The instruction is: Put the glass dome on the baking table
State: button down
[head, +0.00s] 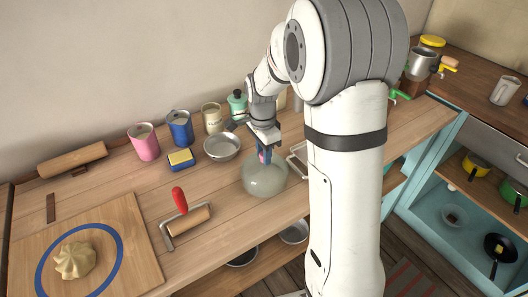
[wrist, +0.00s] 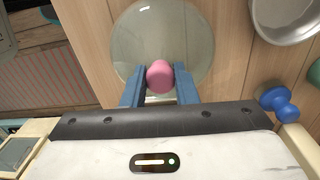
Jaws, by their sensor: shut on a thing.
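The glass dome (head: 265,181) is clear, with a pink knob on top. It appears at or just above the wooden baking table (head: 130,190), right of the red-handled roller; I cannot tell whether it touches the wood. My gripper (head: 263,155) is above the dome, its blue fingers shut on the knob. In the wrist view the glass dome (wrist: 187,35) lies beyond the fingertips, and the pink knob (wrist: 160,75) is between the two fingers of my gripper (wrist: 160,82). The dome's near side is hidden by the gripper there.
A roller (head: 188,221), a metal bowl (head: 222,147), a sponge (head: 181,160) and several canisters surround the dome. A cutting board (head: 85,250) with dough is at left. My arm hides part of the table's right side. Blue shelves (head: 450,200) with pans stand at right.

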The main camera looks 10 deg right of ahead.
jog(key=shift+f, duration=0.15)
jog(key=c, duration=1.1)
grip_release()
jog(key=c, duration=0.4)
jog(key=shift+r, duration=0.2)
jog(key=shift+r+p, duration=0.5)
jog(key=shift+r, duration=0.15)
jog(key=shift+r, duration=0.1)
jog(key=r+p, duration=0.4)
jog(key=r, duration=0.2)
jog(key=r+p, duration=0.5)
jog(key=r, duration=0.2)
jog(key=shift+w+a+r, duration=0.1)
jog(key=shift+w, duration=0.1)
